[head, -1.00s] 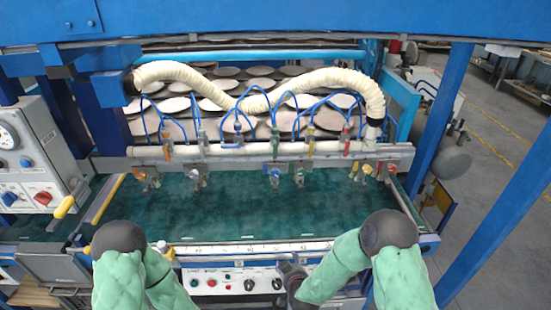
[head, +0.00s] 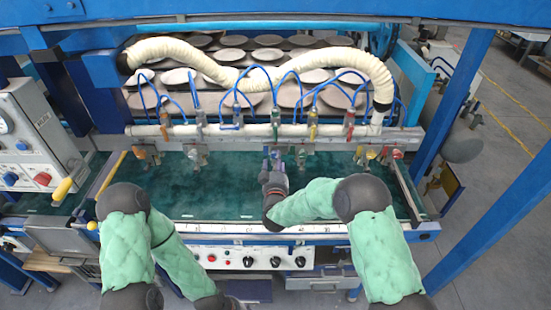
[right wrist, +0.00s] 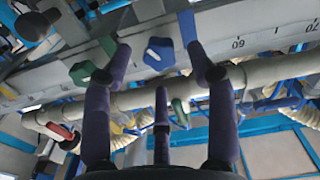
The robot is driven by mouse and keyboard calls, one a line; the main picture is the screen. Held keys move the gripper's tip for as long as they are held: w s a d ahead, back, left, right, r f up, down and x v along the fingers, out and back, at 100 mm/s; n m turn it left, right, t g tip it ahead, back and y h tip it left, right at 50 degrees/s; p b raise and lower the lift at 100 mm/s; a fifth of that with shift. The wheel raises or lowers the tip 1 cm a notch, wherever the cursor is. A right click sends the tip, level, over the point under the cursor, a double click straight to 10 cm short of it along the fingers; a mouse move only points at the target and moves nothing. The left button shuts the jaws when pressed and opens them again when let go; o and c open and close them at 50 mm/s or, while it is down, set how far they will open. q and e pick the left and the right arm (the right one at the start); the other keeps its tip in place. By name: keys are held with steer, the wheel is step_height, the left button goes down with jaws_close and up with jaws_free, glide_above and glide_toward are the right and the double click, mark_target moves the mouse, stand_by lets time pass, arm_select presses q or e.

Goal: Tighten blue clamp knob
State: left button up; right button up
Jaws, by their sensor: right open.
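The blue clamp knob (head: 275,154) is on the clamp rail (head: 225,141) above the green bed, near the middle of the head view. In the right wrist view the blue knob (right wrist: 159,53) shows between the purple fingers. My right gripper (head: 273,167) is open just in front of this knob and partly hides it. In the right wrist view the fingers of this gripper (right wrist: 161,62) stand on both sides of the knob, and I cannot tell whether they touch it. My left arm comes in at the lower left, and its gripper is not visible.
A green knob (head: 301,154) is close to the right of my gripper; yellow (head: 371,154) and red (head: 397,154) knobs are farther right. An orange knob (head: 140,154) is at the left. Blue hoses and a cream duct (head: 300,50) hang above. The green bed (head: 215,190) is mostly clear.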

steer(key=shift+w, duration=1.45)
steer(key=c, duration=1.2)
steer(key=shift+o, duration=0.2)
